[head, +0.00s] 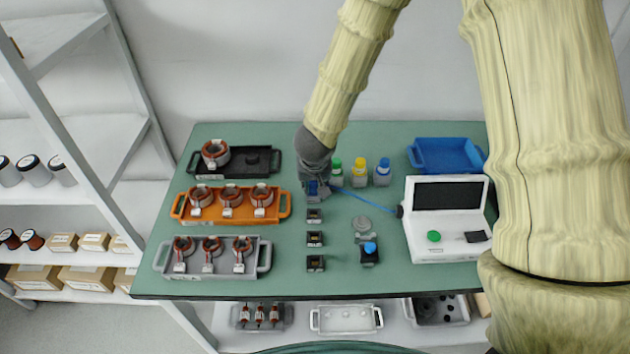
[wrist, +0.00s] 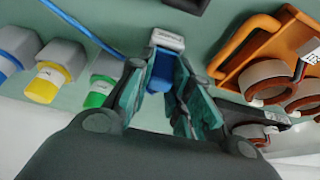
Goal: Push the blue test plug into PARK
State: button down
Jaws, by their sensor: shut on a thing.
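My gripper (wrist: 165,100) is shut on the blue test plug (wrist: 161,72), which sits between the fingertips in the wrist view. In the head view the plug (head: 314,187) shows as a small blue patch below my gripper (head: 315,178), partly covered by it. A pale grey block with a small label (wrist: 168,39) lies right at the plug's far end; the lettering is too small to read. I cannot tell whether the plug is seated in it or just touching it. A blue cable (head: 365,199) runs from the plug to the white tester (head: 447,246).
Several dark sockets (head: 315,238) stand in a column nearer the front. Bottles with green, yellow and blue caps (head: 359,173) stand close right of my gripper. An orange tray (head: 283,214) with stators is close left. A blue tray (head: 417,152) is at the back right.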

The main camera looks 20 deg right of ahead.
jog(key=shift+f, duration=0.15)
jog(key=c, duration=1.2)
grip_release()
jog(key=shift+c, duration=0.2)
jog(key=v, duration=1.2)
